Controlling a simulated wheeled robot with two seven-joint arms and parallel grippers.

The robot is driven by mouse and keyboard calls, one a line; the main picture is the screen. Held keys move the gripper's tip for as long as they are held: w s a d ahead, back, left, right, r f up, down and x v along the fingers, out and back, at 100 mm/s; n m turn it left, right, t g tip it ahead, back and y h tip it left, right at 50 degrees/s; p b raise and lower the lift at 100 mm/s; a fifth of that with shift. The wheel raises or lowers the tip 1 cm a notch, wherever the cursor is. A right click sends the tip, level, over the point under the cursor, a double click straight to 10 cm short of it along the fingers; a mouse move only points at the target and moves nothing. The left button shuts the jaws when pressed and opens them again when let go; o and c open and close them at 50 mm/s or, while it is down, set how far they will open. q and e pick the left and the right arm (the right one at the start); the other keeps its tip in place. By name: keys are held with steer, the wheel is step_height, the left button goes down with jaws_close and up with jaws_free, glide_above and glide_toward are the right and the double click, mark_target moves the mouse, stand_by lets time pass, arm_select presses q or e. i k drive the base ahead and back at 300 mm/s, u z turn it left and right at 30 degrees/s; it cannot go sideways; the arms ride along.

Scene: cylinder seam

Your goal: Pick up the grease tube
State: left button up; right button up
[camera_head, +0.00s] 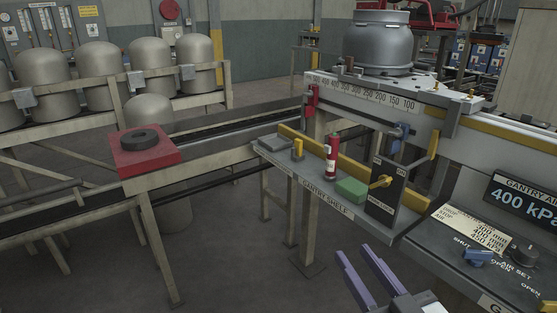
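A small upright red tube with a pale band (331,158), which looks like the grease tube, stands on the gantry shelf (312,183). It is between a yellow-topped item and a green block. My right gripper (356,252) shows at the bottom, with two purple fingers spread apart and nothing between them. It is apart from the tube, lower in the picture and a little to the right. My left gripper is not in view.
On the shelf, a green block (351,190) sits right of the tube, beside a dark panel with a yellow handle (381,182). A yellow-topped item (298,148) stands left. A yellow rail (350,167) runs behind. A control console (470,262) is at right.

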mark_target(330, 175)
steer(key=u, duration=1.15)
steer(key=i, duration=2.1)
steer(key=z, duration=2.7)
steer(key=i, duration=0.5)
steer(key=u, duration=0.1)
